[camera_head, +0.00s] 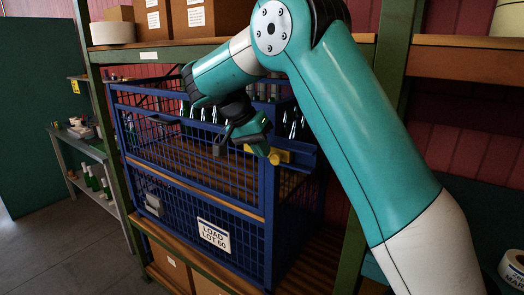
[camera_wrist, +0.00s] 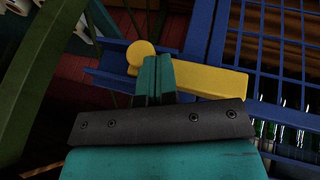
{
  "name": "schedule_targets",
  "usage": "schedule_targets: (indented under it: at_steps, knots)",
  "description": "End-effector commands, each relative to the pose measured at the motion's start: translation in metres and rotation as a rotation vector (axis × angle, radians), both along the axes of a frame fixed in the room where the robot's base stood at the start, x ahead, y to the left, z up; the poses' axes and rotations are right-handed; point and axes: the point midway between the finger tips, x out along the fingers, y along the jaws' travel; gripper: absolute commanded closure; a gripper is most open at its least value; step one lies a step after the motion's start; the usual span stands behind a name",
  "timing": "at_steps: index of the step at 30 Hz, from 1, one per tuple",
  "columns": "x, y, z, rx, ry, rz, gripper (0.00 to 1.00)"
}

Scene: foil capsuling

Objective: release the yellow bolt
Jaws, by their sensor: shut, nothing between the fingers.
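The yellow bolt (camera_head: 283,156) sits at the upper right corner of the blue wire cage (camera_head: 228,196), on a blue bracket. In the wrist view the bolt (camera_wrist: 212,80) is a yellow bar running across to the right, with a round knob (camera_wrist: 140,52) at its left end. My gripper (camera_head: 262,148) is at the cage's corner, beside the bolt. In the wrist view its teal fingers (camera_wrist: 156,72) are shut together and empty. They cover part of the bar just right of the knob; I cannot tell whether they touch it.
Dark bottles with silvery necks (camera_head: 292,122) stand inside the cage. A label plate (camera_head: 214,236) hangs on its front. Green shelf posts (camera_head: 110,150) and a wooden shelf (camera_head: 155,53) with cardboard boxes (camera_head: 194,18) surround it. Open floor (camera_head: 55,240) lies at left.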

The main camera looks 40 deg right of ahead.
Motion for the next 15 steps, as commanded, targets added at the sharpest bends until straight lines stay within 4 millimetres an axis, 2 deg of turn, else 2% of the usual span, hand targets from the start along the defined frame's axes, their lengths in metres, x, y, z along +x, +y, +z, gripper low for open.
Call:
schedule_targets:
  at_steps: [10,15]
  knots:
    - [-0.005,-0.007,-0.001,0.000,0.000,-0.009,1.00]
    - [-0.031,-0.017,-0.005,-0.001,-0.002,-0.010,1.00]
